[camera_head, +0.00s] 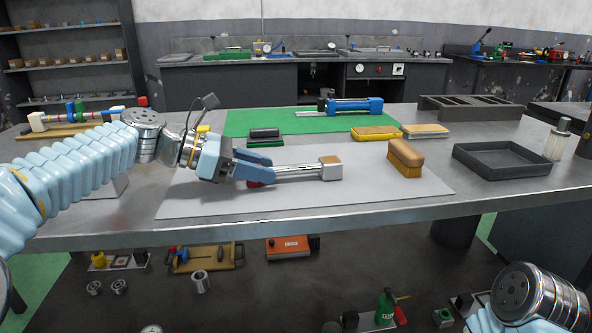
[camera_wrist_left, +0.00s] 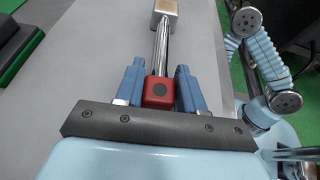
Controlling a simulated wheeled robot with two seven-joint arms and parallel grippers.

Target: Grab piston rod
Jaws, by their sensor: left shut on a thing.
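The piston rod (camera_head: 298,171) is a shiny metal rod with a square metal block at its right end and a red block at its left end. It lies lengthwise over the light grey mat (camera_head: 390,195); whether it touches the mat is hard to tell. My left gripper (camera_head: 262,173) comes from the left and is shut on the piston rod at its red end. In the left wrist view the rod (camera_wrist_left: 161,48) runs between the two blue fingers, with the red block close to the palm. My right gripper is outside the views; only part of my right arm shows.
A brown brush (camera_head: 405,158) stands right of the rod's block. A dark tray (camera_head: 502,160) is farther right. A green mat (camera_head: 260,122) behind holds a blue cylinder (camera_head: 352,106). The mat's front is clear.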

